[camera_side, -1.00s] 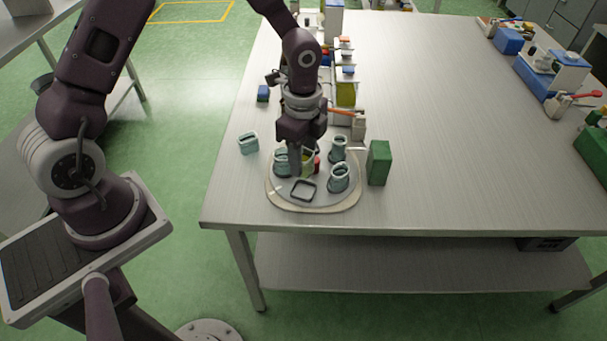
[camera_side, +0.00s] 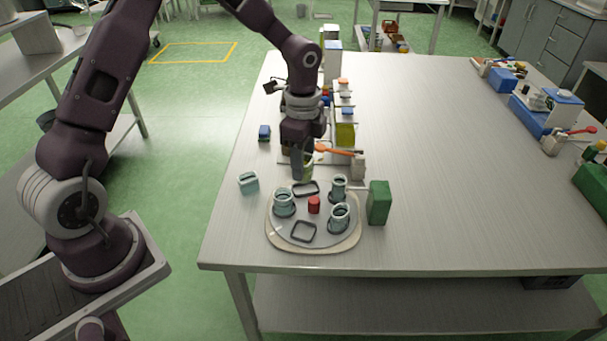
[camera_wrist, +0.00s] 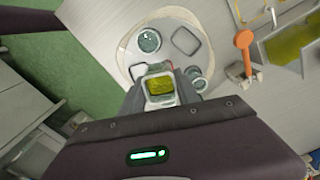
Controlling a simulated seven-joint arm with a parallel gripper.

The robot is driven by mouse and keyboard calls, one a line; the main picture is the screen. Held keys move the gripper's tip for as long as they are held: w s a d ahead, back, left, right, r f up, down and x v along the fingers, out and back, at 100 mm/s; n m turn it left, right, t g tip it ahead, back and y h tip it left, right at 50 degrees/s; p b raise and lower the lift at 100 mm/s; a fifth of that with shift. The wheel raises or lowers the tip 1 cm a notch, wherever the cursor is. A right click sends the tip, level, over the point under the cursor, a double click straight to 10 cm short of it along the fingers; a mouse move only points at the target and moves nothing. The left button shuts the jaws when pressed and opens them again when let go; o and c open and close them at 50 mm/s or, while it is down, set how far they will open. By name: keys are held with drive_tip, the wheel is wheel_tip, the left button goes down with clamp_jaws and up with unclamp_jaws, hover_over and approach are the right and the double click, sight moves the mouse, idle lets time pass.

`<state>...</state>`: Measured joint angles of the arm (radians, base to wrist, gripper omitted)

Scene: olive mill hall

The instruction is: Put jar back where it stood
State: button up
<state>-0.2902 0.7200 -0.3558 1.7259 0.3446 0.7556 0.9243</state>
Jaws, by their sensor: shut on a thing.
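My gripper (camera_side: 303,172) is shut on a squarish clear jar with yellow-green contents (camera_wrist: 160,88). In the side view the held jar (camera_side: 308,167) is partly hidden by a finger, near the far edge of the round tray (camera_side: 273,238). Whether it touches anything below is unclear. The tray bears two empty dark square outlines, one far (camera_side: 305,182) and one near (camera_side: 303,240). Teal-rimmed jars stand on its left (camera_side: 283,204), far right (camera_side: 339,187) and near right (camera_side: 339,217). A red cylinder (camera_side: 314,204) is in the middle.
A pale teal square jar (camera_side: 249,182) stands on the table left of the tray. A green box (camera_side: 379,202) stands close on the right. An orange-handled utensil (camera_side: 334,150) and a yellow-green container (camera_side: 345,134) lie behind. The table's right middle is clear.

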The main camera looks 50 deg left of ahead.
drive_tip(key=w+a+n, duration=0.2)
drive_tip(key=w+a, duration=0.1)
drive_tip(key=a, duration=0.6)
drive_tip(key=w+a+n, duration=0.2)
drive_tip(key=w+a, duration=0.1)
drive_tip(key=a, duration=0.5)
drive_tip(key=shift+w+f, duration=0.2)
drive_tip(key=shift+f, duration=4.7)
drive_tip(key=shift+f, duration=0.5)
drive_tip(key=shift+f, duration=0.65)
drive_tip(key=shift+f, duration=0.15)
drive_tip(key=shift+f, duration=0.3)
